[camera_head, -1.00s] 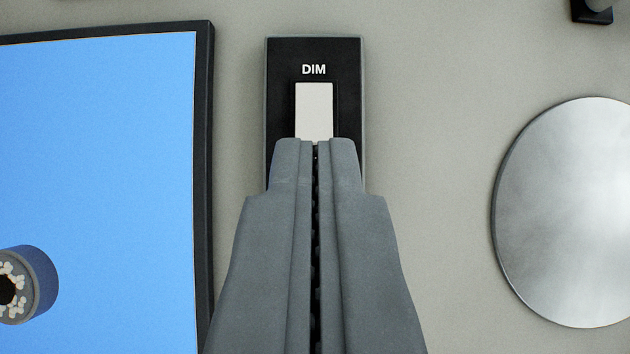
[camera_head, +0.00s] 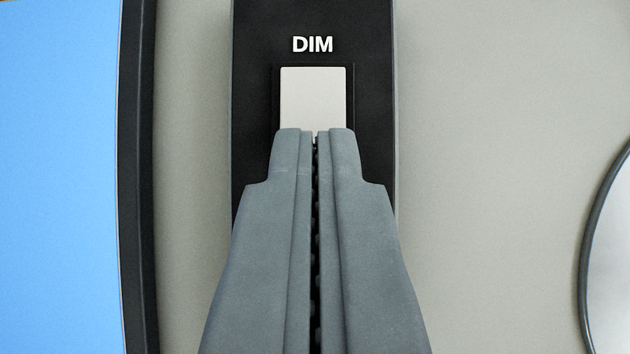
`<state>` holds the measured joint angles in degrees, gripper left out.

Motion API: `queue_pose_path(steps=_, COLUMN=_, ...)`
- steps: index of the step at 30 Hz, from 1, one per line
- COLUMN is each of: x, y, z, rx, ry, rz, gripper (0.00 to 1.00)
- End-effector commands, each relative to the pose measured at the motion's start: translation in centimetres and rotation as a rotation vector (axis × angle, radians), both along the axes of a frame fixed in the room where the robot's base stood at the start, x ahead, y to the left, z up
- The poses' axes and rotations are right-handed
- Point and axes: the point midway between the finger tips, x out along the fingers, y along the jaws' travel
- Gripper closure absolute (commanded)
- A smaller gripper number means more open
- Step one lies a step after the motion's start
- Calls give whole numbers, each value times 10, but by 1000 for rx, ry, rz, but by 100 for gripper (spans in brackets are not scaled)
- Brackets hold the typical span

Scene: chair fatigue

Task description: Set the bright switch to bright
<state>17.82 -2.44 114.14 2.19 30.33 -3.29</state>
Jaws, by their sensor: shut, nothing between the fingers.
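The bright switch is a black plate (camera_head: 365,60) on a grey-beige surface, with the white word DIM near its top. Below the word is a pale rectangular rocker (camera_head: 313,95). My gripper (camera_head: 314,133) is shut and empty, its fingertips over the lower part of the rocker in the picture. I cannot tell whether the tips touch it. The fingers hide the rocker's lower part and the lower plate, so any label there is hidden.
A blue panel (camera_head: 60,180) with a dark frame stands to the left of the switch. A round grey metallic disc (camera_head: 612,270) with a dark rim is at the right edge. The surface between them and the switch is bare.

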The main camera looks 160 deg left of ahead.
Motion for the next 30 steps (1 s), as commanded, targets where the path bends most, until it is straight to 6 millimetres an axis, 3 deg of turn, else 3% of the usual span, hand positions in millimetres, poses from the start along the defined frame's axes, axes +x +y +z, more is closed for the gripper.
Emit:
queue_pose_path(steps=11, x=-2, y=1, z=-6, rx=0, ry=0, rz=0, gripper=100)
queue_pose_path(steps=30, x=-2, y=1, z=11, rx=0, ry=0, rz=0, gripper=100)
